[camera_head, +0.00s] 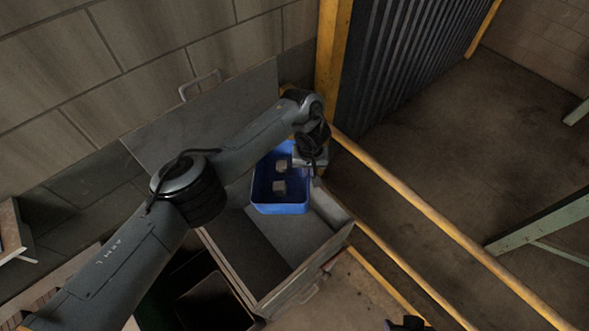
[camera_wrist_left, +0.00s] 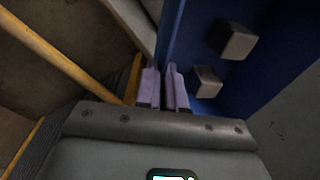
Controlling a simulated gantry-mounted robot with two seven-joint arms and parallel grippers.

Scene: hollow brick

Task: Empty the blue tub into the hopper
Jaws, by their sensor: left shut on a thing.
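The blue tub (camera_head: 280,209) is upright over or inside a grey open box (camera_head: 262,252), which may be the hopper. I cannot tell whether the tub rests on it. Two small grey blocks lie in the tub, one farther (camera_head: 281,168) and one nearer (camera_head: 279,187); both also show in the left wrist view (camera_wrist_left: 237,42) (camera_wrist_left: 206,82). My left gripper (camera_head: 311,168) is at the tub's right side. In the left wrist view its pale fingers (camera_wrist_left: 163,82) are shut on the blue tub's wall (camera_wrist_left: 187,45). My right gripper is not clearly seen.
A grey lid (camera_head: 220,115) with a handle stands raised behind the box against the block wall. A yellow post (camera_head: 331,60) and yellow rails (camera_head: 440,225) are close on the right. A dark open bin (camera_head: 212,300) is at the lower left. Open floor lies beyond the rails.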

